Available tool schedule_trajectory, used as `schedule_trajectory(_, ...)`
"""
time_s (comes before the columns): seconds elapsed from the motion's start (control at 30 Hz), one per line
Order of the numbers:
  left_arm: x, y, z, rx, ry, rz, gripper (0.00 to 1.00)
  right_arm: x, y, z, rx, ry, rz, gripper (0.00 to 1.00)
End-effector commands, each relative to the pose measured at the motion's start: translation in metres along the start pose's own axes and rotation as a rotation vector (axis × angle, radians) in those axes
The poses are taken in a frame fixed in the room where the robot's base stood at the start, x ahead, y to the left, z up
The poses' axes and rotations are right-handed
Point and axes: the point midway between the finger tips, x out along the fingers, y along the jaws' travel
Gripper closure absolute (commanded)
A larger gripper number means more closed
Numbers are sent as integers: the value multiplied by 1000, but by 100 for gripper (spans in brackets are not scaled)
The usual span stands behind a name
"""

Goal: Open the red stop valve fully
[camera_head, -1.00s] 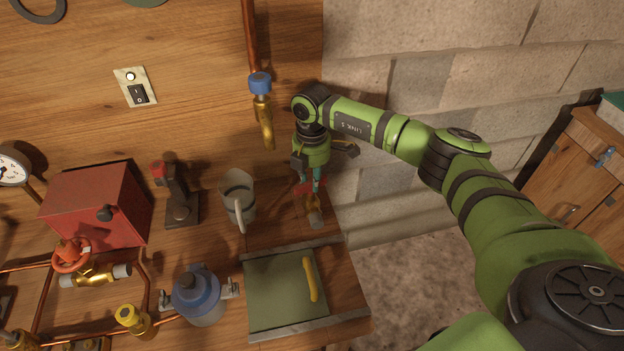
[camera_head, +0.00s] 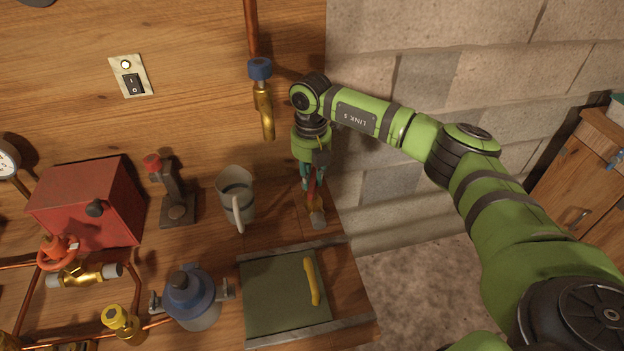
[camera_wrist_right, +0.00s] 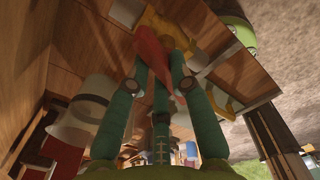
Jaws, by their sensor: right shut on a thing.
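The red stop valve's handle (camera_head: 312,190) is a narrow red lever above a short valve body with a grey end (camera_head: 318,219), at the right end of the wooden bench. My right gripper (camera_head: 313,184) points down from above and is shut on this red handle. In the right wrist view the red handle (camera_wrist_right: 151,52) lies between the teal fingers of the gripper (camera_wrist_right: 158,80). The gripper partly hides the handle in the head view. My left gripper is not in view.
A grey mug (camera_head: 236,200) stands left of the gripper. A brass tap (camera_head: 264,110) hangs above it from a copper pipe. A green board (camera_head: 283,293) with a yellow handle (camera_head: 312,281) lies in front. An orange-red handwheel valve (camera_head: 60,250) sits far left.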

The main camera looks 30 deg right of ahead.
Motion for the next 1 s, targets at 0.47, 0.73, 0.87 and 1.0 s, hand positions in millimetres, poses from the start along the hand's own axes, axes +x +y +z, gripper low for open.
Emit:
schedule_trajectory(0.47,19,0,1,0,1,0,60,1,1,-2,-328,0,-1,100)
schedule_trajectory(0.73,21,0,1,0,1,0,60,0,1,-2,-399,1,-1,100)
schedule_trajectory(0.87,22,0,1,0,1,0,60,0,1,-2,-411,1,-1,100)
schedule_trajectory(1.0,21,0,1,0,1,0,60,0,1,-3,-413,1,-1,100)
